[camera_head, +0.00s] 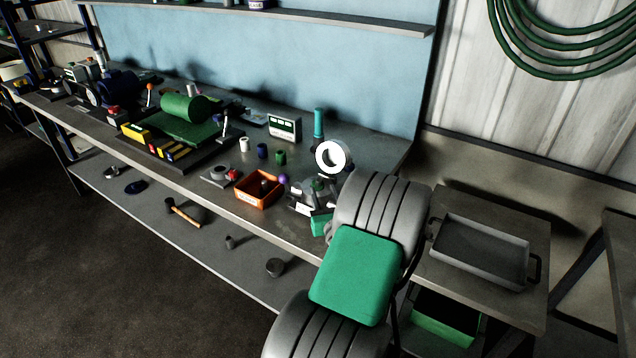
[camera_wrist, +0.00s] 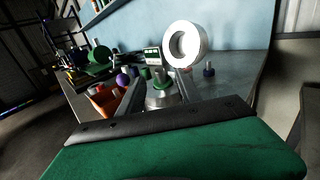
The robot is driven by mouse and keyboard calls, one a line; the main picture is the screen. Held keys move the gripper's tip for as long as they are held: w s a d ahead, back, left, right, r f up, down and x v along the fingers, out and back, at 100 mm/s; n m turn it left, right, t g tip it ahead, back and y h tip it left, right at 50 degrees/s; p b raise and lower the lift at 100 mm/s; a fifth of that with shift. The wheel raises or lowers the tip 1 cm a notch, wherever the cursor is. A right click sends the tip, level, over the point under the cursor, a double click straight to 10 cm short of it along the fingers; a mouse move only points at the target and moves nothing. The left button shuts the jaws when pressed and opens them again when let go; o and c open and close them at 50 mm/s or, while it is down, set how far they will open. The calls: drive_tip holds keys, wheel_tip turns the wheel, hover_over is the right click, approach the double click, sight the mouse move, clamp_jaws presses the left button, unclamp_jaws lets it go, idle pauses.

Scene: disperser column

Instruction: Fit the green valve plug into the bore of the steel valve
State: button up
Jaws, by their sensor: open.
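A steel body (camera_wrist: 160,100) stands between and beyond my fingers in the wrist view. A green flanged piece with a short stem (camera_wrist: 161,80) shows at its top, likely the valve plug on the valve; I cannot tell whether it sits in the bore. In the head view this steel body (camera_head: 313,202) is on the bench's near right part, partly hidden by my arm. My gripper (camera_wrist: 162,84) is open, its two fingers apart on either side of the green piece; contact is not clear.
An orange bin (camera_head: 258,190) stands just left, with a purple ball (camera_head: 283,179) near it. A white ring (camera_head: 331,157) and a teal cylinder (camera_head: 319,123) stand close behind. Small white, blue and green cylinders (camera_head: 280,157) are further back. A grey tray (camera_head: 484,248) is at right.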

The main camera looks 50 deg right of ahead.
sight(319, 180)
drive_tip(key=p+x, duration=0.2)
drive_tip(key=x, duration=0.4)
drive_tip(key=shift+w+r, duration=0.1)
drive_tip(key=shift+w, duration=0.05)
clamp_jaws()
idle(0.3)
